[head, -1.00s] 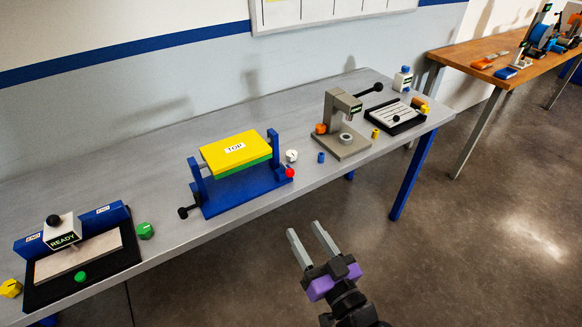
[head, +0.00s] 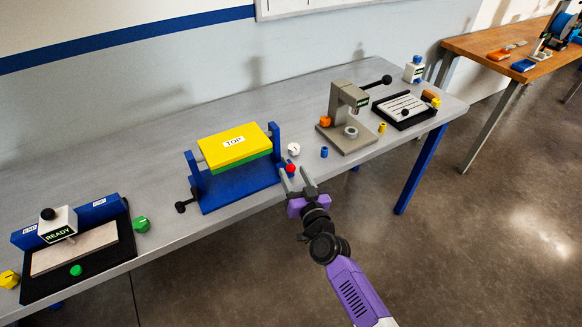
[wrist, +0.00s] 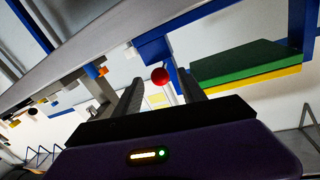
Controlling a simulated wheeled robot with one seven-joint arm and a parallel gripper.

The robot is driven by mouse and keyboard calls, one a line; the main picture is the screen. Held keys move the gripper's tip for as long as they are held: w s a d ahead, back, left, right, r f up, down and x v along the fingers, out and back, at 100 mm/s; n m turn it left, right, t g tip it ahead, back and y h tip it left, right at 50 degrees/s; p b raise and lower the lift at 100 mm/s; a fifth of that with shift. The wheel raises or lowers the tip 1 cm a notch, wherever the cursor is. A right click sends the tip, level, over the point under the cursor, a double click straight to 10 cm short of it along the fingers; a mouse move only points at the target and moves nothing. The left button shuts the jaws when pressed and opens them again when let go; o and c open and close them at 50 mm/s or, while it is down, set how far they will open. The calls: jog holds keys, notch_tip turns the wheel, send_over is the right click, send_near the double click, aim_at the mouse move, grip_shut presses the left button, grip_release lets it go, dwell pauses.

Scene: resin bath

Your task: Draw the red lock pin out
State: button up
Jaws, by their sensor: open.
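The red lock pin (head: 291,169) shows as a round red knob at the right end of the blue stand (head: 236,186). The stand carries a yellow-and-green block (head: 235,146) labelled TOP. My gripper (head: 292,178) is open at the bench's front edge, its fingertips close to the red knob. In the wrist view, the red knob (wrist: 160,76) appears between and beyond the two fingers (wrist: 160,88). I cannot tell whether the fingers touch it. The pin's shaft is hidden behind its knob.
A white knob (head: 294,149) and a blue cylinder (head: 324,152) stand to the right of the blue stand. A black-knobbed crank (head: 181,207) sticks out at its left. A grey press (head: 346,118) stands farther right. The floor in front of the bench is clear.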

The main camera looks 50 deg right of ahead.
aim_at(293, 172)
jog(key=shift+x, duration=1.5)
grip_shut()
dwell(0.4)
